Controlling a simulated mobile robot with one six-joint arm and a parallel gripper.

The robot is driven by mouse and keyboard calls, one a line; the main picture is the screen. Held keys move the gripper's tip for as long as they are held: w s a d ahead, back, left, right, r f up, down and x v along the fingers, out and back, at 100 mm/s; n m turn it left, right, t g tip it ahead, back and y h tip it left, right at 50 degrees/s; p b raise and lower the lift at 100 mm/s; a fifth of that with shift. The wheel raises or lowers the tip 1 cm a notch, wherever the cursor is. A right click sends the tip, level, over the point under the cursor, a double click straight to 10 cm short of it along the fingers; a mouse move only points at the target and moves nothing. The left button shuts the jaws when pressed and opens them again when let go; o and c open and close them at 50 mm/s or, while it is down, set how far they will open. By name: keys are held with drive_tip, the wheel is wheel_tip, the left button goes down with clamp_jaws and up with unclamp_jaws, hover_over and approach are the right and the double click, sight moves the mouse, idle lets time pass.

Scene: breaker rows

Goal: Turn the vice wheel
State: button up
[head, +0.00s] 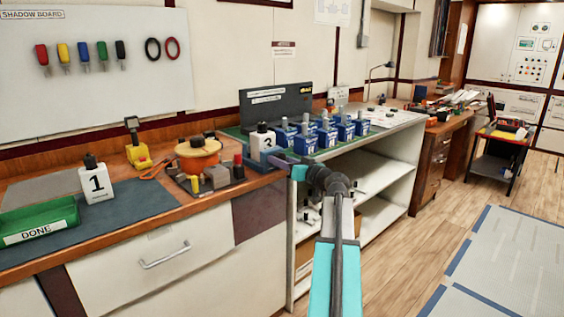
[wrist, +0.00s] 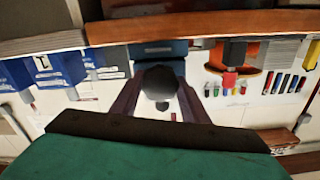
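The vice (head: 262,163) is a low blue-purple block at the bench's front edge, with the white bottle marked 3 (head: 263,141) standing at it. In the wrist view, which is upside down, the vice's blue body (wrist: 158,50) shows behind a dark round wheel (wrist: 160,78). My gripper (wrist: 160,92) has its two purple fingers apart, one on each side of the wheel. I cannot tell whether they touch it. In the head view my gripper (head: 290,170) is at the vice's right front, and the wheel is hidden there.
Several blue breakers (head: 326,136) stand right of the vice. An orange spool (head: 198,154) and a tray of small parts (head: 212,178) are left of it.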

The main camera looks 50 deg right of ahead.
drive_tip(key=c, duration=0.4)
drive_tip(key=shift+o, duration=0.2)
drive_tip(key=shift+m, duration=0.3)
drive_tip(key=m, duration=0.3)
drive_tip(key=shift+m+p, duration=0.6)
drive_tip(key=shift+m, duration=1.4)
drive_tip(key=o, duration=1.1)
drive_tip(key=shift+c, duration=0.2)
